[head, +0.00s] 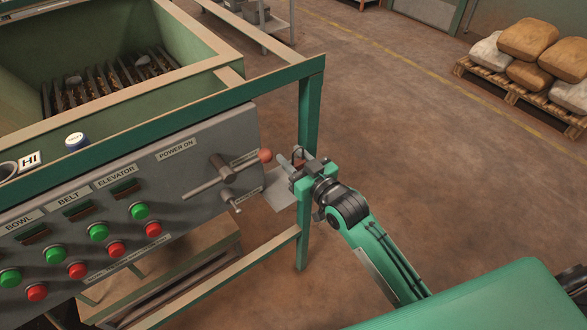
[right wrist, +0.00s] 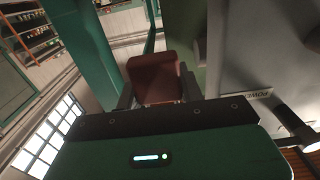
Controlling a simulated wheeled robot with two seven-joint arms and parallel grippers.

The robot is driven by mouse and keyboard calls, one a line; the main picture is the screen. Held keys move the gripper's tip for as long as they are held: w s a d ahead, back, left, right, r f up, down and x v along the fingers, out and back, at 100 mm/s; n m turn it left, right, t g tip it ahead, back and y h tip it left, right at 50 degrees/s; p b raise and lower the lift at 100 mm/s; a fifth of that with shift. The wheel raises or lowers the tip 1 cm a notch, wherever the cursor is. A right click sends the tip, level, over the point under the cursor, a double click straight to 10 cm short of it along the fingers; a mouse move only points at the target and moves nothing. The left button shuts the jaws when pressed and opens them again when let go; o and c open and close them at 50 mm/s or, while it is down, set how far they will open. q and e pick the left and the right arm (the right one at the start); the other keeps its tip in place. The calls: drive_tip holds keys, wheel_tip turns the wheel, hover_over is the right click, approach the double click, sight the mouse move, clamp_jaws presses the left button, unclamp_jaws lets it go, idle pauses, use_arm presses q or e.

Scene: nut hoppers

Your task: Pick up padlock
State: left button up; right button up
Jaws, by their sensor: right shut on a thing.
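The padlock, a red-brown block (right wrist: 155,78), sits between the two fingers of my right gripper in the right wrist view. In the head view my right gripper (head: 298,163) is at the right end of the grey control panel, by the green frame post, and its jaws are shut on the padlock. Only a small reddish bit of the padlock shows there, and its shackle cannot be made out. My left gripper is not in view.
The grey control panel (head: 105,205) carries several red and green buttons and a lever with a red knob (head: 265,155), close left of my right gripper. The green post (head: 310,115) stands right beside it. Open brown floor (head: 430,150) lies to the right.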

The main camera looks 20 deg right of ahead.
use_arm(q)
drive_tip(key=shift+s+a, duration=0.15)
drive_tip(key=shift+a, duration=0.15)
use_arm(e)
wheel_tip(320, 180, up, 15)
drive_tip(key=shift+f, duration=0.15)
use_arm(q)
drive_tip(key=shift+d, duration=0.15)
